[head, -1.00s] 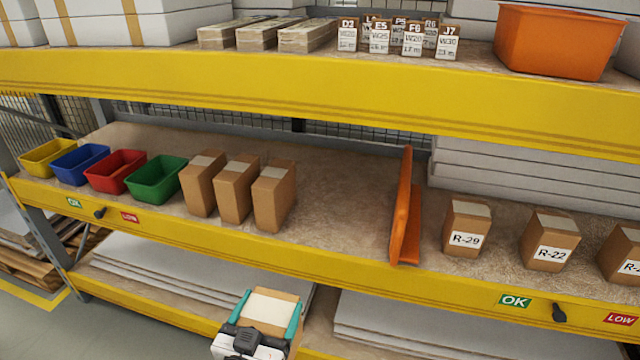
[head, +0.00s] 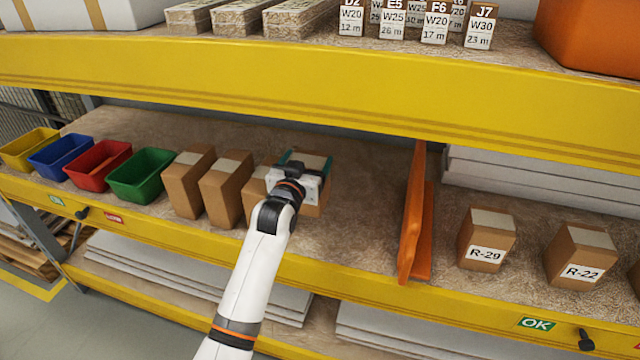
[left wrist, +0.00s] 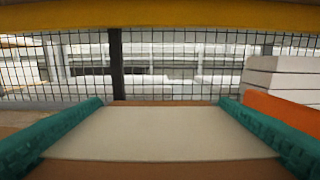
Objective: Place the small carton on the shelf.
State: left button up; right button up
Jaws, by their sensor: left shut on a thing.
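The small carton (head: 313,205) is brown with a pale top. My left gripper (head: 305,160) is shut on it, with a teal finger on each side. In the left wrist view the carton's pale top (left wrist: 160,133) lies between the two teal fingers. The carton is at the middle shelf (head: 350,225), just right of a row of brown cartons, and my arm partly hides it. I cannot tell whether its base touches the shelf. The nearest carton of the row (head: 256,190) is partly covered by my gripper. My right gripper is not in view.
An orange divider (head: 414,215) stands to the right, with bare shelf before it. Beyond it are labelled cartons (head: 487,240). A green bin (head: 142,175) and other coloured bins stand left. The yellow upper beam (head: 300,85) runs above.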

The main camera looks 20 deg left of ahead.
pick_arm(q)
jog(key=shift+f, duration=3.45)
jog(key=o, duration=1.3)
jog(key=shift+f, duration=0.15)
jog(key=s, duration=1.2)
jog(key=shift+s+a, duration=0.1)
jog(key=shift+a, duration=0.1)
